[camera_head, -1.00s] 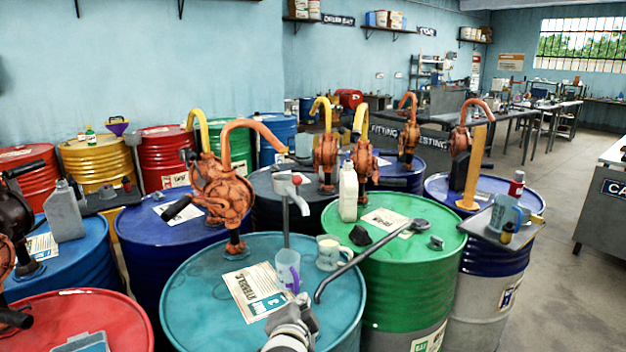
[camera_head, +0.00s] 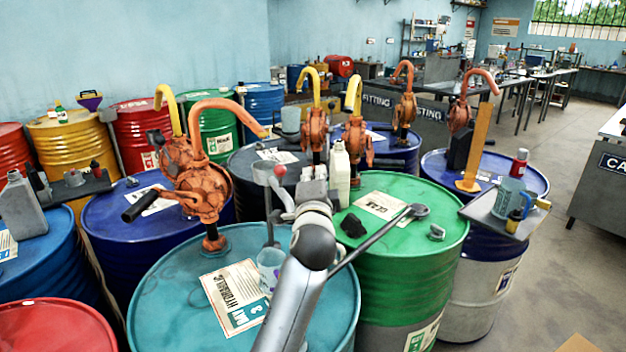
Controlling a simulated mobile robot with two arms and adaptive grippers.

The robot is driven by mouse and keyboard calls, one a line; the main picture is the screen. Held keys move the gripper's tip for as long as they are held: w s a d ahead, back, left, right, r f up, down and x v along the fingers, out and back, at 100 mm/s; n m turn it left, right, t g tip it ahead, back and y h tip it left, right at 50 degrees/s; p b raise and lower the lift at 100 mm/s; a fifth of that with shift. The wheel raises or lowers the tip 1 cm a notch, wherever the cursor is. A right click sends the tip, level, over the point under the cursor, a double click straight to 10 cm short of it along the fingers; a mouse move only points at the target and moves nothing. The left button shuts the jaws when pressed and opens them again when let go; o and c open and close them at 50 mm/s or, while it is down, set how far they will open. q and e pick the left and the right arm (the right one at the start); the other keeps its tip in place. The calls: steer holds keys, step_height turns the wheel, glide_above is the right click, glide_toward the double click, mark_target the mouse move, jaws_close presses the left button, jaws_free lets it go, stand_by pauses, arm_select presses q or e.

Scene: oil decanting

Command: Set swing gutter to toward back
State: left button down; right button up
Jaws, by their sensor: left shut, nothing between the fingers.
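What looks like the swing gutter is a small grey trough (camera_head: 263,173) with a red knob (camera_head: 279,170), on top of a thin upright post (camera_head: 269,218) at the teal drum (camera_head: 185,285). My left arm rises from the bottom middle, and my left gripper (camera_head: 313,175) is at about the knob's height, just right of it. The gripper is shut and empty. I cannot tell whether it touches the gutter. The gutter's right side is partly covered by my gripper. My right gripper is out of view.
An orange hand pump (camera_head: 203,185) stands left of the post. A clear jug (camera_head: 270,266) stands at the post's foot. A white bottle (camera_head: 340,175) and a long grey bar (camera_head: 375,240) are on the right, by the green drum (camera_head: 415,270).

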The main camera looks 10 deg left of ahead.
arm_select(q)
steer(key=w+a+p, duration=0.1)
steer(key=w+a, duration=0.1)
steer(key=a, duration=0.1)
steer(key=w+a+p, duration=0.1)
steer(key=shift+a+f+p, duration=0.25)
steer(key=shift+f+p, duration=0.05)
stand_by(0.4)
